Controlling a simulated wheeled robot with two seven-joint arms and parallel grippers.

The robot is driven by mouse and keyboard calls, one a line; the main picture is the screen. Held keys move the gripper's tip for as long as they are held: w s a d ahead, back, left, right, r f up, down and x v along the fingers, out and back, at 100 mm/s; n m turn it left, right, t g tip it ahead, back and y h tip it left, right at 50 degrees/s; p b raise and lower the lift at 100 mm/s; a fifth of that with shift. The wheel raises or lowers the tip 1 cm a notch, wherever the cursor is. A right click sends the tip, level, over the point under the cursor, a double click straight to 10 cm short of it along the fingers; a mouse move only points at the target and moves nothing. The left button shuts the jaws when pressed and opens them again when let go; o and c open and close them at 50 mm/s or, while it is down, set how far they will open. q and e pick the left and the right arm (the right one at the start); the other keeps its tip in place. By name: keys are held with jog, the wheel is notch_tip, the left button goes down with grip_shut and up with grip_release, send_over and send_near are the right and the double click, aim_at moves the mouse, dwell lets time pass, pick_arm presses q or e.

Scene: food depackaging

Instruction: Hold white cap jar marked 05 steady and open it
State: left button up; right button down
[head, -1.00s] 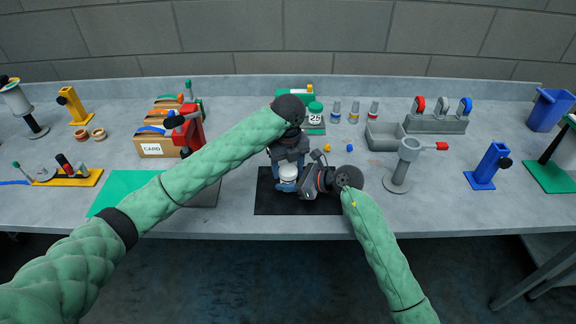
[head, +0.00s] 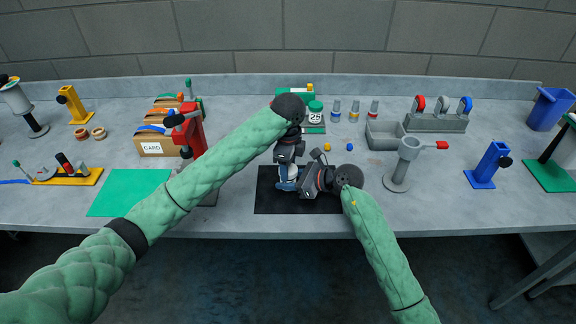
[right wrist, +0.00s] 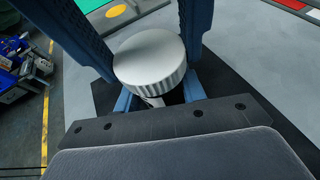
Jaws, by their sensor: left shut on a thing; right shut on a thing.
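The jar's white ribbed cap (right wrist: 150,62) fills the middle of the right wrist view. In the head view the jar is mostly hidden by my grippers, above the black mat (head: 266,205). My left gripper (head: 287,171) points down from above, its blue fingers on both sides of the cap, shut on it. My right gripper (head: 291,186) comes in from the right, lower down, shut on the jar body below the cap. The body is largely hidden under the cap. The marking 05 does not show, and I cannot tell whether the cap is loose.
A green-capped jar marked 25 (head: 315,114) stands behind my grippers, with several small bottles to its right. A grey post with a red handle (head: 403,165) stands right of my right gripper. A green mat (head: 122,192) lies to the left.

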pick_arm(q)
jog(key=n, duration=1.3)
jog(key=shift+r+n, duration=0.1)
jog(key=shift+n, duration=0.3)
jog(key=o, duration=1)
jog(key=shift+o, duration=0.4)
jog(key=shift+d, duration=0.1)
jog(key=shift+s, duration=0.1)
